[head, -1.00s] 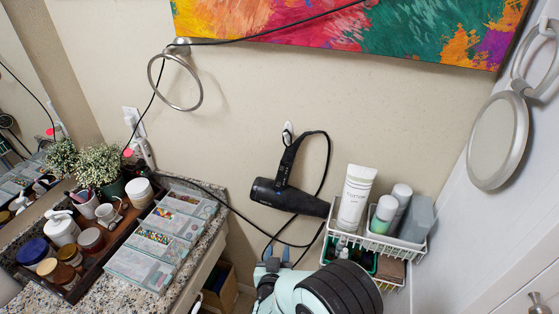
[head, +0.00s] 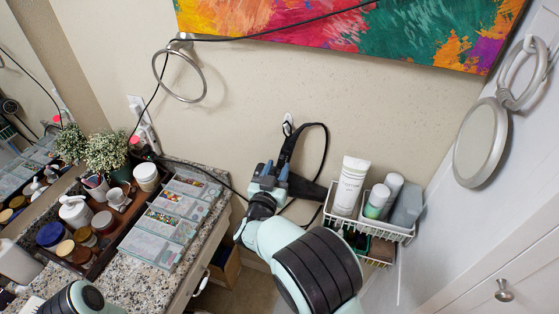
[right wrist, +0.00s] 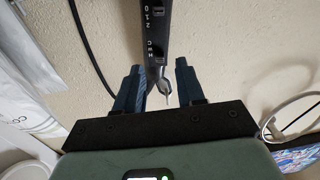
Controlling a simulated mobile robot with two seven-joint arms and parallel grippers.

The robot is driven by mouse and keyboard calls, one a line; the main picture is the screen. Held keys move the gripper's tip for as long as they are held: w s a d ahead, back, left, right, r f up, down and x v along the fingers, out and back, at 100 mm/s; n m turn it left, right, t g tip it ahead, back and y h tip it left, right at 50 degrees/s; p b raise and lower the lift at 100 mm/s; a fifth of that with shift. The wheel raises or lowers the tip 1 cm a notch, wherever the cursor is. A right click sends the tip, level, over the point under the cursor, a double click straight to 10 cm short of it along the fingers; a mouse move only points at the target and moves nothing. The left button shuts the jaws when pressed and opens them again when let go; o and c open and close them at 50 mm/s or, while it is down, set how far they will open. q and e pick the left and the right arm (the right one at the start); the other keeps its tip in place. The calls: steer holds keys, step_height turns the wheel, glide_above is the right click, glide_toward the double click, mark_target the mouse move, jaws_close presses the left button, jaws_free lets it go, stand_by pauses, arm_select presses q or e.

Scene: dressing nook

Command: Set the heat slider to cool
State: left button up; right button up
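The black hair dryer (head: 303,187) hangs by its handle from a hook on the wall. In the right wrist view its handle (right wrist: 156,30) comes down from the top, with small white marks and two small switches. The lower switch, the heat slider (right wrist: 159,60), sits beside the letters H, W and C; its exact setting is too small to tell. My right gripper (head: 273,171) is at the dryer's handle. In the wrist view its blue fingers (right wrist: 157,70) stand apart, one each side of the handle, with a gap on the right. My left gripper is out of view.
A white wire basket (head: 372,226) with bottles is right of the dryer. A counter (head: 130,283) with a tray of jars (head: 97,258) and clear organizer boxes (head: 172,222) is at left. A black cord runs along the wall. A round mirror (head: 481,143) hangs at right.

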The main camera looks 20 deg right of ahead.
mark_target(282, 161)
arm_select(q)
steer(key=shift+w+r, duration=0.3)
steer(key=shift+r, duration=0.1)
arm_select(e)
steer(key=shift+x, duration=1.45)
